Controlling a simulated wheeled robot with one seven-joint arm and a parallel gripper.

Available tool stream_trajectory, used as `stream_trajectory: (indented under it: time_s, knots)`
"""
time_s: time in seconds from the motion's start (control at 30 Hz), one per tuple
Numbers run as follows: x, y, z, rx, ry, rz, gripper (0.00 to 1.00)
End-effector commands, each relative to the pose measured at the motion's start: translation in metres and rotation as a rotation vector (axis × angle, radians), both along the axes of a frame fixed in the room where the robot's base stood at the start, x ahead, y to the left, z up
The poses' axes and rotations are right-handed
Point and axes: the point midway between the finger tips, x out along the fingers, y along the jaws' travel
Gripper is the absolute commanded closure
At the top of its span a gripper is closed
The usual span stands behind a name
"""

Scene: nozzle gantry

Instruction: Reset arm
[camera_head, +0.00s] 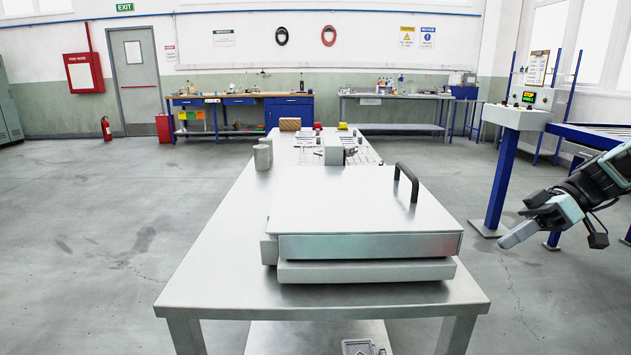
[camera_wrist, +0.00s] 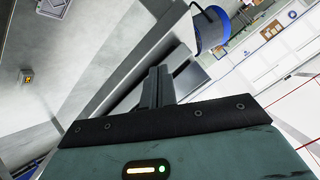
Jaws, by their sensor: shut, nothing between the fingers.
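My gripper (camera_head: 519,234) is at the right of the head view, to the right of the metal table and clear of it. Its fingers are shut together and point left and slightly down, with nothing between them. In the wrist view the closed fingers (camera_wrist: 158,87) show at the middle, above the teal gripper body. No held thing shows in either view.
A metal table (camera_head: 215,270) stands in the centre, bearing a flat box with a closed lid (camera_head: 345,210) and a black handle (camera_head: 406,182). A control panel (camera_head: 518,117) on a blue post (camera_head: 502,180) stands behind my gripper. Open floor (camera_head: 90,250) lies at left.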

Motion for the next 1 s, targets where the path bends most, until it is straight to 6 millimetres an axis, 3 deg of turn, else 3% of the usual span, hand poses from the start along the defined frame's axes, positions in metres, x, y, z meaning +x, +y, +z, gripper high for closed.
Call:
stream_trajectory:
  time_s: [0.2,0.43,0.63,0.87,0.9,1.0]
  knots:
    - [-0.043,0.034,-0.039,-0.397,0.256,-0.173,1.0]
    - [-0.097,0.04,-0.064,-0.795,0.342,-0.561,1.0]
    - [-0.125,0.039,-0.067,-0.886,0.291,-0.837,1.0]
    - [-0.147,0.044,-0.066,-0.845,0.224,-1.062,1.0]
    - [-0.151,0.048,-0.065,-0.833,0.214,-1.082,1.0]
    - [-0.159,0.086,-0.062,-0.849,0.201,-0.959,1.0]
